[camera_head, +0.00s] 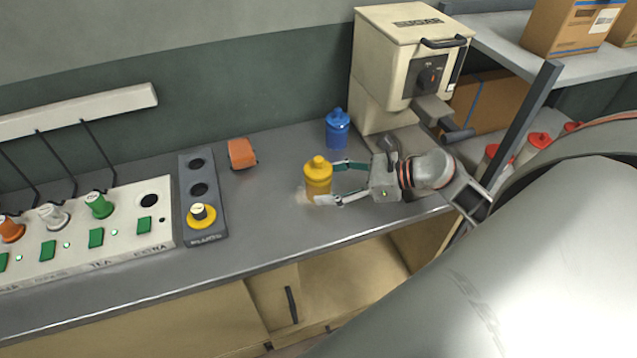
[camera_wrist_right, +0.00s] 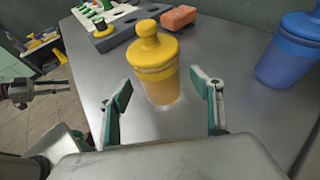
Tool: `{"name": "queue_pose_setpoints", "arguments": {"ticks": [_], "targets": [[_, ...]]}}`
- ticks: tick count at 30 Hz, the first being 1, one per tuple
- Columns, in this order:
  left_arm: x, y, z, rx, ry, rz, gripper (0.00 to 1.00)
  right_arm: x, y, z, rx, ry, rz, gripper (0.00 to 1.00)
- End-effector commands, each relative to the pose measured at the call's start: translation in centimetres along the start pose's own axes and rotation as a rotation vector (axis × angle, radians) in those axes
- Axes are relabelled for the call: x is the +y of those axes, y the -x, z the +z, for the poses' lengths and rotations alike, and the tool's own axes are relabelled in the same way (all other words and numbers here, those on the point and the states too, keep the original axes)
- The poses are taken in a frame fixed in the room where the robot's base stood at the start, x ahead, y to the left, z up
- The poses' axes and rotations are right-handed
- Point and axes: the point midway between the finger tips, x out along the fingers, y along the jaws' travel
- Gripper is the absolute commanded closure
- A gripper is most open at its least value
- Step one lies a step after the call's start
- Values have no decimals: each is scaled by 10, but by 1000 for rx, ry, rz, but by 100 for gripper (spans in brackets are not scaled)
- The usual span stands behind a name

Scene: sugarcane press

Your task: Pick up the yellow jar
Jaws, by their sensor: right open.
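The yellow jar (camera_head: 318,180) stands upright on the grey counter, with a rounded knob lid. In the right wrist view the yellow jar (camera_wrist_right: 155,68) stands ahead of and between my open fingers. My right gripper (camera_head: 338,182) comes from the right, with one finger behind the jar and one in front. In the wrist view my right gripper (camera_wrist_right: 165,103) shows a gap on both sides of the jar; no grip is visible. A dark jointed part at the wrist view's left edge looks like my left gripper (camera_wrist_right: 45,92); its finger state is unclear.
A blue jar (camera_head: 337,129) stands behind the yellow one, near the sugar machine (camera_head: 405,62). An orange block (camera_head: 242,153) lies to the left, beyond a grey holder (camera_head: 203,228) and a white rack (camera_head: 150,236). Counter between the jar and holder is clear.

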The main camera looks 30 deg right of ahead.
Motion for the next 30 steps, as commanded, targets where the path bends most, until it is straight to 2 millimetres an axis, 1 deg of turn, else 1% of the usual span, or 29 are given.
{"name": "queue_pose_setpoints", "arguments": {"ticks": [1,3,6,14,15,17,18,19,20,30], "targets": [[-1,2,-3,1,-1,0,73,-1,-8,4,-6,-1,-1,35],[-1,2,-4,2,-1,-1,73,-1,-16,2,-4,0,-2,35],[-1,2,-5,3,-1,-1,73,0,-24,1,-2,0,-1,35],[-2,1,-6,6,-2,-2,73,0,-26,0,0,0,0,35],[-2,1,-6,6,-2,-2,73,0,-26,0,0,0,-1,46],[-2,1,-6,6,-2,-2,73,0,-26,0,0,0,-1,61],[-2,1,-6,6,-2,-2,73,0,-26,0,0,0,-1,72],[-2,1,-6,6,-2,-2,73,0,-26,0,0,0,-1,79],[-2,1,-6,6,-2,-2,73,0,-26,0,0,0,-1,84],[-2,1,-7,6,-2,-2,73,-1,-25,3,-2,1,-1,85]]}}
